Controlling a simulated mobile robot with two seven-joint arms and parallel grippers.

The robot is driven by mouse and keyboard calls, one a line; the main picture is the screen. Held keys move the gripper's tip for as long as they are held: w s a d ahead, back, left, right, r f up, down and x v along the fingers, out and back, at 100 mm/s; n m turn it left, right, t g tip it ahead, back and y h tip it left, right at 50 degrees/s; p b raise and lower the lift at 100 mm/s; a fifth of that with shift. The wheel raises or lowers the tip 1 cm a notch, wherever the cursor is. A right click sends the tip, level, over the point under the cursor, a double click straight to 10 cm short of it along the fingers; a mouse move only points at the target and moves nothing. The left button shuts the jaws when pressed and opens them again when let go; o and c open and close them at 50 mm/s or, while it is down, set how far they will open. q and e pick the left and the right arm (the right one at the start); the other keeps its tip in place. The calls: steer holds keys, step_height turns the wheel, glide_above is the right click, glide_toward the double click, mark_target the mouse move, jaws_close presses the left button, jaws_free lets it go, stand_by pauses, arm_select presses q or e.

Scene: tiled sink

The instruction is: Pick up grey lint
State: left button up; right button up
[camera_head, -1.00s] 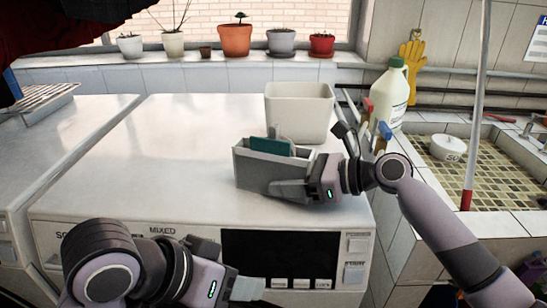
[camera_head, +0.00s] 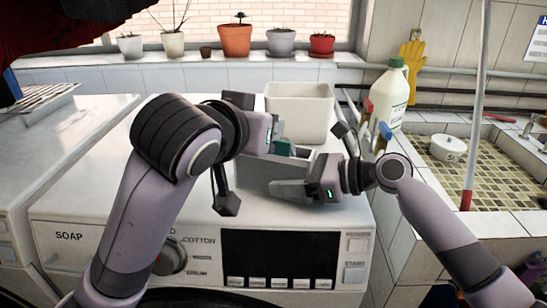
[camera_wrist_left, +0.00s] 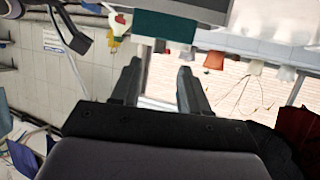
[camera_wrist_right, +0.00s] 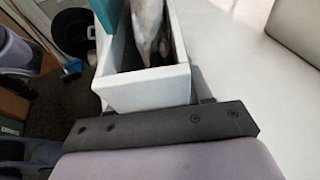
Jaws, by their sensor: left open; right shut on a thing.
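A grey open box (camera_head: 262,176) stands on the white washing machine. My right gripper (camera_head: 292,188) is shut on its wall at the near right. In the right wrist view a clump of grey lint (camera_wrist_right: 147,32) sticks up inside the box, beside a teal piece (camera_wrist_right: 104,14) at its edge. My left gripper (camera_head: 272,135) is over the box's left end, close to the teal piece. In the left wrist view its two fingers (camera_wrist_left: 157,75) are apart with nothing clearly between them, and the teal piece (camera_wrist_left: 165,26) shows just beyond. My left arm hides part of the box.
A white bin (camera_head: 300,112) stands right behind the box. A white jug with a green cap (camera_head: 389,95) and a tiled sink (camera_head: 485,165) are to the right. Potted plants (camera_head: 236,40) line the sill. The washing machine's top (camera_head: 110,165) is clear on the left.

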arm_select(q)
steer(key=shift+f+x, duration=0.15)
steer(key=shift+x, duration=2)
steer(key=shift+f+x, duration=0.15)
steer(key=shift+x, duration=2)
steer(key=shift+s, duration=0.15)
jaws_close()
